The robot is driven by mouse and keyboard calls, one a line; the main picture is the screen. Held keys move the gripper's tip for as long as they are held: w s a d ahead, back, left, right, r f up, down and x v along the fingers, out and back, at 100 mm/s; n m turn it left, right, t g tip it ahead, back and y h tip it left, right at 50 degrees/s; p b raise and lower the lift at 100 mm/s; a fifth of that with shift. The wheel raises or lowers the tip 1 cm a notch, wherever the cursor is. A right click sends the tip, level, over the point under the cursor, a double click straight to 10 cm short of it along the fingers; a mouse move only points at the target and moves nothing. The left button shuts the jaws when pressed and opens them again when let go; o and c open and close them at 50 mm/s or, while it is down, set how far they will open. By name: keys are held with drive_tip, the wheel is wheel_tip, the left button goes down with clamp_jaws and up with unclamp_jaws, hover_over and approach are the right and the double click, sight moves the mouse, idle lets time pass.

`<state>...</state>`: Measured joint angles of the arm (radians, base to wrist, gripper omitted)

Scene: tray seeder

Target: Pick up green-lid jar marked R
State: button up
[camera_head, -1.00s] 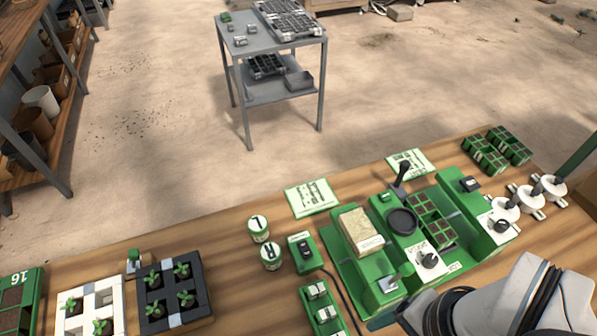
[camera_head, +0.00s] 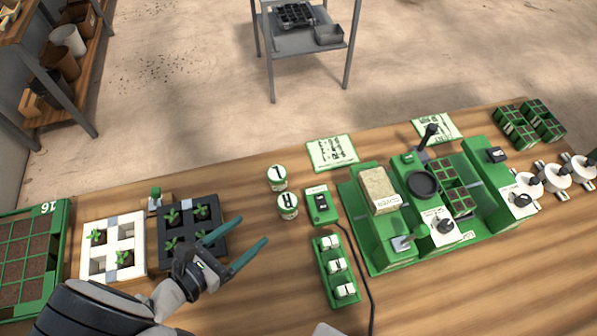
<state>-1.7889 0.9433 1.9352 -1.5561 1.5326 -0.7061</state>
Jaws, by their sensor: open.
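The green-lid jar marked R (camera_head: 288,206) stands upright on the wooden table, left of the small green switch box. Another jar marked L or 1 (camera_head: 277,178) stands just behind it, close by. My gripper (camera_head: 252,241) is open and empty, with two dark green fingers pointing right. In the picture its fingertips lie to the lower left of the R jar, apart from it. The gripper covers the front part of the black seedling tray; I cannot tell its exact height above the table.
The black tray (camera_head: 163,215) and white tray (camera_head: 84,262) hold seedlings on the left. A green switch box (camera_head: 321,205) stands right of the jars, with a green block of white switches (camera_head: 323,268) in front. The green seeder machine (camera_head: 367,235) is further right. Bare table lies in front of the jars.

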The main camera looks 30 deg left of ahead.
sight(281, 207)
drive_tip(key=x, duration=1.3)
drive_tip(key=shift+w+d+r, duration=0.15)
drive_tip(key=shift+w+d, duration=0.05)
drive_tip(key=shift+d, duration=0.1)
drive_tip(key=shift+r, duration=0.1)
drive_tip(key=c, duration=1.2)
